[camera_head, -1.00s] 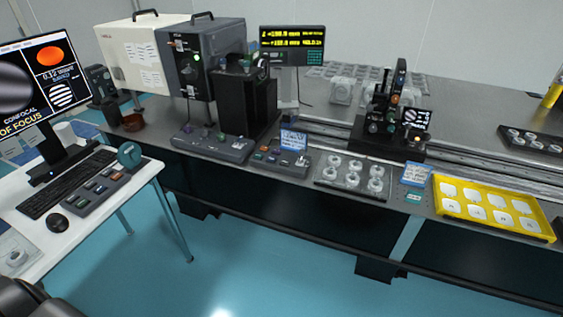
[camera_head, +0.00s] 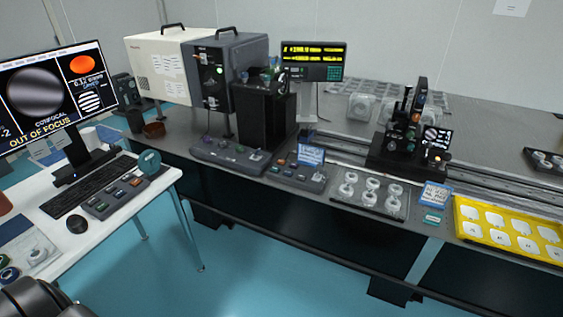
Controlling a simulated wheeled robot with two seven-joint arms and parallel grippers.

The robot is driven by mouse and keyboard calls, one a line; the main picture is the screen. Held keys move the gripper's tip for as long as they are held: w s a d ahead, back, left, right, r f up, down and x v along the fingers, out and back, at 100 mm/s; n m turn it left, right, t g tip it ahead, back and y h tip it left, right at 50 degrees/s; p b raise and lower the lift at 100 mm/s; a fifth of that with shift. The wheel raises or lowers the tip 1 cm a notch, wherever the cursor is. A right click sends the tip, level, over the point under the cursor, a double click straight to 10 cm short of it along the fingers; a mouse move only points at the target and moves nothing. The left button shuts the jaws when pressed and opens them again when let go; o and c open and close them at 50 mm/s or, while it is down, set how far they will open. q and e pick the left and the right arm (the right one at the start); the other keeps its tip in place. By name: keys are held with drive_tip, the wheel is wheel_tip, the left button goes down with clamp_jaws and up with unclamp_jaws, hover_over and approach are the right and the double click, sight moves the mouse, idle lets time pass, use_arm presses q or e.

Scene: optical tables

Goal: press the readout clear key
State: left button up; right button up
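The readout (camera_head: 313,61) is a dark box with yellow digit rows on its screen, standing at the back of the optical table on a grey stand. A small keypad (camera_head: 328,73) with greenish keys is at its lower right. The keys are too small to read, so I cannot tell which one is the clear key. Neither gripper shows. Only a dark rounded part of my own arm is at the bottom left corner, far from the readout.
The dark instrument housing (camera_head: 266,117) stands left of the readout. Button boxes (camera_head: 232,155), a lens tray (camera_head: 368,208) and a yellow tray (camera_head: 468,230) line the table's front edge. A white desk (camera_head: 150,192) with monitor (camera_head: 55,90) is at left. Blue floor (camera_head: 270,270) lies open in front.

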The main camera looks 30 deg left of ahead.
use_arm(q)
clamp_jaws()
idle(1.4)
